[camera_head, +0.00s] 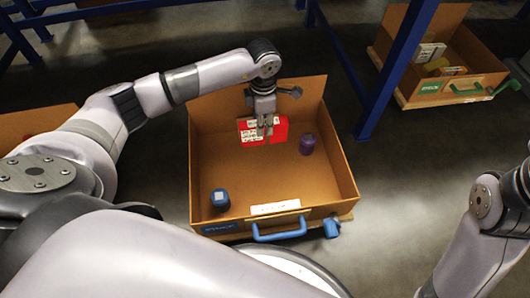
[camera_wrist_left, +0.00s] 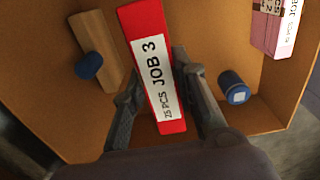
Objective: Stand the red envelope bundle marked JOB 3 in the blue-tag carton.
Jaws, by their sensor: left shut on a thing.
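My left gripper (camera_head: 264,130) is shut on the red envelope bundle (camera_head: 280,130), inside the open brown carton with a blue handle and tag (camera_head: 322,222), near its back wall. In the left wrist view the red bundle (camera_wrist_left: 153,65) lies between the two fingers, its white label reading JOB 3 and 25 PCS. The gripper hides part of the bundle in the head view. I cannot tell whether its lower edge touches the carton floor. My right gripper is out of view.
The wrist view shows a wooden block (camera_wrist_left: 100,45) and a pink labelled pack (camera_wrist_left: 275,27). A green-handled carton (camera_head: 437,97) stands back right.

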